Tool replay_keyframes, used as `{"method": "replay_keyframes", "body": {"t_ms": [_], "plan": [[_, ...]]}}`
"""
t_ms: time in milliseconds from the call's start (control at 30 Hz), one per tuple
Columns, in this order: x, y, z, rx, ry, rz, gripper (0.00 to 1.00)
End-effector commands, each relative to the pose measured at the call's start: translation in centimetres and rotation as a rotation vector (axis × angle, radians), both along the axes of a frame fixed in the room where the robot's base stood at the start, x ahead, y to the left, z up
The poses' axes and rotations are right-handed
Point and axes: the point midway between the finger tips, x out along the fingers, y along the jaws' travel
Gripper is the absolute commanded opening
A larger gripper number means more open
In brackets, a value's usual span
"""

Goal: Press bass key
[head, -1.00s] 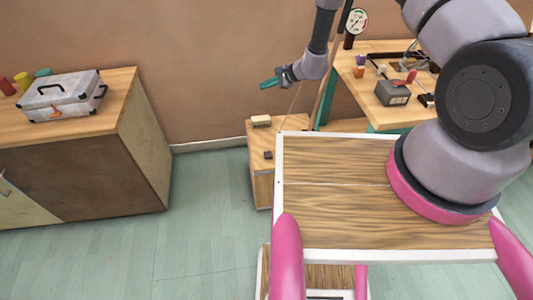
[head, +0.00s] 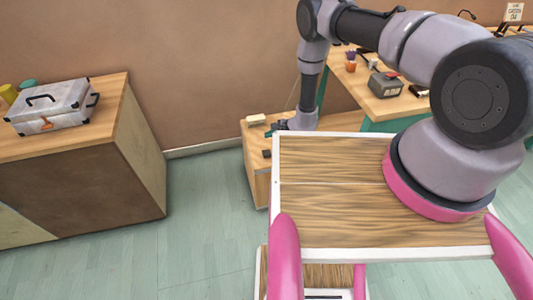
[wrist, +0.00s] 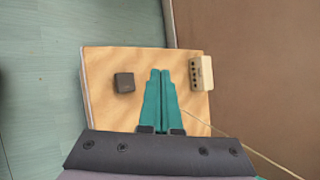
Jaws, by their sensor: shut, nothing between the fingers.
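A small dark block (head: 267,153) lies on top of a low wooden cabinet (head: 259,172); it also shows in the wrist view (wrist: 124,82). A cream box with several dark dots along its side (wrist: 200,73) sits on the same top, at its wall side; it also shows in the head view (head: 256,119). I cannot tell for certain which is the bass key. My gripper (wrist: 160,72) has teal fingers, shut and empty, pointing down over the top between the block and the box.
A thin cord (wrist: 240,145) runs beside the cabinet. A workbench (head: 385,104) with a grey box (head: 386,85) stands at right. A larger cabinet (head: 80,190) with a metal case (head: 50,106) stands at left. Floor (head: 205,200) between the cabinets is clear.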

Motion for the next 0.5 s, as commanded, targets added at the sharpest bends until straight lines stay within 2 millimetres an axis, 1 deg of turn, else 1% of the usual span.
{"method": "replay_keyframes", "body": {"t_ms": [133, 233, 367, 500], "plan": [[0.0, 0.0, -0.2, 0.000, 0.000, 0.000, 0.00], [0.0, 0.0, -1.0, 0.000, 0.001, 0.000, 0.00], [-0.1, 0.0, -2.6, 0.001, 0.001, 0.000, 0.00], [0.0, 0.0, -4.6, -0.001, 0.000, 0.001, 0.00]]}}
